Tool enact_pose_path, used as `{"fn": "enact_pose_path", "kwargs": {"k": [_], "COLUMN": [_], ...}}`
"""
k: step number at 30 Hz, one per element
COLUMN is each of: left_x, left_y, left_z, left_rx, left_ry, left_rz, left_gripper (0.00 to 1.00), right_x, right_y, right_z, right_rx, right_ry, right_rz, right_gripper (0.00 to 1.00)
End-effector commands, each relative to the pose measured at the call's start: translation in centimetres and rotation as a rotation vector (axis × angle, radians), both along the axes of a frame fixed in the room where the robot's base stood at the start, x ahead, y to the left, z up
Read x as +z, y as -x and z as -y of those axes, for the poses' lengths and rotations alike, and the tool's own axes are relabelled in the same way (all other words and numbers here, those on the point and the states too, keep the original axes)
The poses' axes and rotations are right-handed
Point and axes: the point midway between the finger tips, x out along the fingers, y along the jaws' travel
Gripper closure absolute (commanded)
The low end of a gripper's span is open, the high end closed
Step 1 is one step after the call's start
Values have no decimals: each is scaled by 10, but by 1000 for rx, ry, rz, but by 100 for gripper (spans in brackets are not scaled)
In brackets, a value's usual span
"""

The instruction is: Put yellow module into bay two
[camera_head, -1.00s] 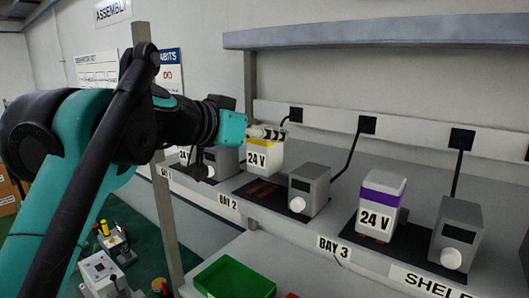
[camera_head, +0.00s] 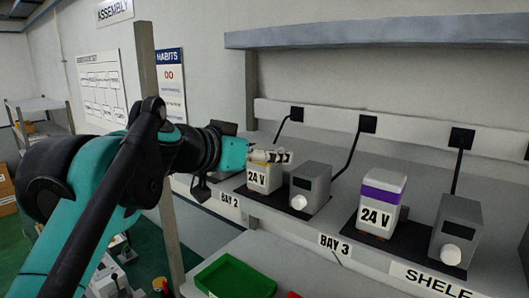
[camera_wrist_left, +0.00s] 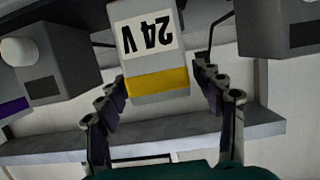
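The yellow module (camera_head: 264,178), a white box with a yellow top and a "24 V" label, stands upright at bay two, on or just above its dark pad (camera_head: 262,200), left of a grey unit. My left gripper (camera_head: 268,157) is at its top. In the left wrist view the module (camera_wrist_left: 152,45) appears upside down between the fingers (camera_wrist_left: 162,88), with a narrow gap seeming to show on each side, so the fingers look open around it. The module's underside is hidden. My right gripper is not in view.
The grey unit with a white knob (camera_head: 310,188) stands close right of the module. A purple-topped module (camera_head: 381,203) stands in bay three, beside another grey unit (camera_head: 457,235). A shelf (camera_head: 380,32) runs above. A green tray (camera_head: 235,278) lies below in front.

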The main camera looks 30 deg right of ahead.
Motion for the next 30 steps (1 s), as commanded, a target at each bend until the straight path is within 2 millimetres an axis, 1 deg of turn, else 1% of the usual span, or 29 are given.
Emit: {"fn": "enact_pose_path", "kwargs": {"k": [4, 7, 11, 15, 18, 21, 25, 30], "left_x": [4, 5, 12, 21, 28, 32, 36, 38], "left_y": [0, 4, 13, 24, 32, 37, 42, 44], "left_z": [0, -11, -34, -63, -80, -94, -103, -106], "left_rx": [0, 1, 3, 3, 3, 3, 1, 0], "left_ry": [0, 0, 0, -1, 0, 0, 0, 0], "left_rz": [0, -1, 0, 0, -1, 0, 0, 0], "left_gripper": [33, 33, 33, 33, 33, 33, 33, 33], "right_x": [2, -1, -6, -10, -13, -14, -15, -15], "right_y": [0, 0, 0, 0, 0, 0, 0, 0], "right_z": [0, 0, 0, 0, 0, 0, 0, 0], "right_rx": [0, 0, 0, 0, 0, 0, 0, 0], "right_ry": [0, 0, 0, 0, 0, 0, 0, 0], "right_rz": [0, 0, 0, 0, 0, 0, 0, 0], "right_gripper": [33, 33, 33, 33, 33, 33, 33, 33]}}
